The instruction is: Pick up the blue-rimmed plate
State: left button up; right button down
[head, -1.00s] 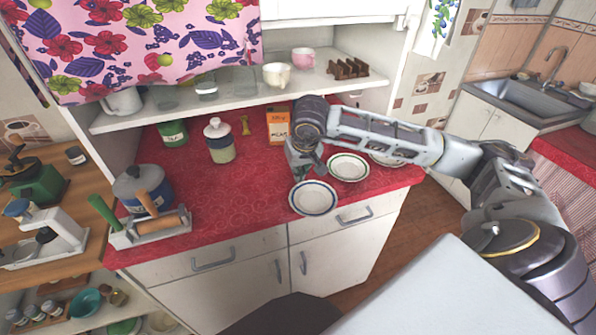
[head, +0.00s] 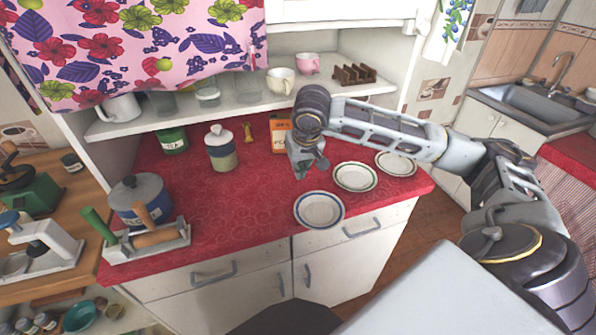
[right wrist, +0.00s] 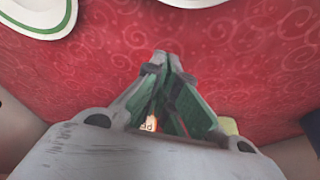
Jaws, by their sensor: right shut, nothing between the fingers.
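The blue-rimmed plate (head: 319,210) lies flat on the red counter near its front edge in the head view. My right gripper (head: 308,172) hangs over the counter behind that plate, shut and empty, apart from it. In the right wrist view my shut fingers (right wrist: 162,58) point at bare red cloth. A white plate edge (right wrist: 195,7) shows at the top there; its rim colour is not visible. My left gripper is out of view.
A green-rimmed plate (head: 355,178) and another plate (head: 396,163) lie to the right. An orange box (head: 281,133) stands behind my right gripper. A lidded jar (head: 221,150) and a blue pot (head: 140,200) stand left. Red cloth between is clear.

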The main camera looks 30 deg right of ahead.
jog(key=v, duration=0.7)
jog(key=shift+r, duration=0.35)
jog(key=shift+s, duration=0.15)
